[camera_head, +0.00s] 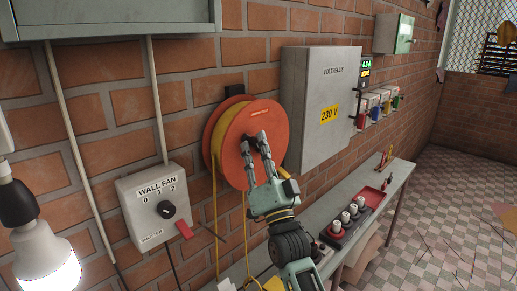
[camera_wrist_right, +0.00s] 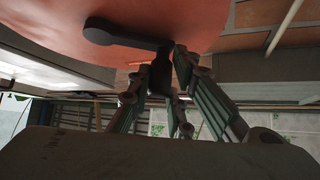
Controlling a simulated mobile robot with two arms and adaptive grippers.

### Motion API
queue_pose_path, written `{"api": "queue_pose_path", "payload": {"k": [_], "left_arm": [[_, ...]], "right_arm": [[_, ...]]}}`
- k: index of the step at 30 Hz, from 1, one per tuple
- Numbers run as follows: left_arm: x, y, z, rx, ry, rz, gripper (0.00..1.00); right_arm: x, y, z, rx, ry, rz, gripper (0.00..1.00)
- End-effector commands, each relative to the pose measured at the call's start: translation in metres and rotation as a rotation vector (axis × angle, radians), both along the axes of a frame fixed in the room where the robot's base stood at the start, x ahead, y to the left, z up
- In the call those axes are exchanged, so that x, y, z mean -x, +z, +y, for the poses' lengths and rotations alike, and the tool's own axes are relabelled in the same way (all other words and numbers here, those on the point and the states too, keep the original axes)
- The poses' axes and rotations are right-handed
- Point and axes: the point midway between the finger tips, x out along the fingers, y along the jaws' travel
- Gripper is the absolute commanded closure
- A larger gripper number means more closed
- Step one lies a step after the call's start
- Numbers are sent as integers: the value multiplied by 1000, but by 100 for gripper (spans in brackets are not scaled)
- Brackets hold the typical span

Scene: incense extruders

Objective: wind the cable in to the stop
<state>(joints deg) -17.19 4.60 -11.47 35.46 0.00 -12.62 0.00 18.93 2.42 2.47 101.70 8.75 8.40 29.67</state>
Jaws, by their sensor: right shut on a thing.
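The orange cable reel (camera_head: 265,112) is mounted on the brick wall, with yellow cable wound between its discs. A yellow length of cable (camera_head: 215,205) hangs down from its left side; its lower end is not clear. My right gripper (camera_head: 256,146) is in front of the reel's face. In the right wrist view, its fingers (camera_wrist_right: 155,82) are shut around the black crank handle (camera_wrist_right: 160,72), which joins a black crank arm (camera_wrist_right: 112,37) on the orange disc. The cable stop cannot be made out. My left gripper is out of view.
A wall fan switch box (camera_head: 150,212) is left of the reel, and a grey 230 V cabinet (camera_head: 318,105) is close on its right. Below right, a narrow bench (camera_head: 400,177) carries a black tray of knobs and a red tray (camera_head: 369,197). A lit bulb (camera_head: 43,255) is at lower left.

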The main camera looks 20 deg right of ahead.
Motion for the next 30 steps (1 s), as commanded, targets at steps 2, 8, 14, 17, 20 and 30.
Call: {"api": "queue_pose_path", "payload": {"k": [2,8,14,17,20,30], "left_arm": [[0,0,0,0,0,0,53],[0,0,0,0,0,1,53],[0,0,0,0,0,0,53],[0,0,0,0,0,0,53],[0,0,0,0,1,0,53],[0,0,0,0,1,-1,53]], "right_arm": [[-1,-3,-1,-6,3,4,100],[-1,-3,0,-5,3,5,77],[-1,-2,0,-2,1,4,66],[0,-1,0,-1,1,2,66],[0,-1,0,-1,1,2,66],[32,-29,2,0,2,7,66]]}}
